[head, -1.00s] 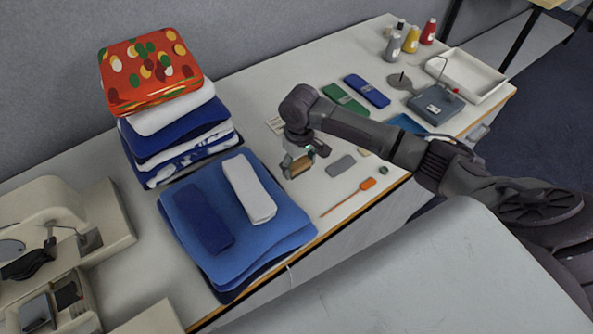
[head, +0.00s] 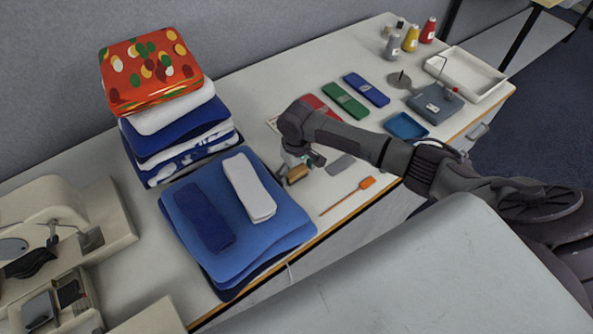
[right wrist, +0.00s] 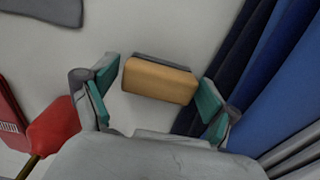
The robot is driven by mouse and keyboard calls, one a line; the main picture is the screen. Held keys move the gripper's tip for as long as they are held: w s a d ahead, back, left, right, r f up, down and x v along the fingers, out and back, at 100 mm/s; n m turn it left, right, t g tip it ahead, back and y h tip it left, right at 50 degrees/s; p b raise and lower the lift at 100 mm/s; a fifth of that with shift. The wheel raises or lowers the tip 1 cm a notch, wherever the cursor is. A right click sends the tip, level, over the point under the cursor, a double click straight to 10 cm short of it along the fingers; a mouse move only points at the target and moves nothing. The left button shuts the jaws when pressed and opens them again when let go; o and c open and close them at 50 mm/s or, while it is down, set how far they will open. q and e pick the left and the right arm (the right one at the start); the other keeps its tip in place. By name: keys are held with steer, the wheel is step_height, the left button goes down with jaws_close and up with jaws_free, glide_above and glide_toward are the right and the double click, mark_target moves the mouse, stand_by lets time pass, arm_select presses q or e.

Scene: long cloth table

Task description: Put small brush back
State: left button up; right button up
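The small brush (head: 298,174) has a tan wooden body and rests on the table, just right of the blue towel stack. The right wrist view shows its wooden back (right wrist: 160,80) with a dark grey strip along one long edge. My right gripper (right wrist: 158,88) is open, its teal-padded fingers on either side of the brush. Small gaps show between the pads and the wood. In the head view my right gripper (head: 302,162) is just beside the brush, partly hidden by its own wrist. My left gripper is not in view.
Blue towels (head: 276,248) lie close left of the brush. A grey slab (head: 340,165) and an orange-handled tool (head: 366,183) lie to its right. A red-headed tool (right wrist: 55,125) shows in the wrist view. Green (head: 344,101) and blue (head: 366,89) packs lie farther back.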

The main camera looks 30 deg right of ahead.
mark_target(297, 171)
stand_by(0.3)
step_height(297, 171, up, 12)
steer(key=b, duration=0.1)
steer(key=shift+r, duration=0.25)
steer(key=shift+s+f, duration=0.1)
steer(key=shift+f, duration=0.05)
stand_by(0.5)
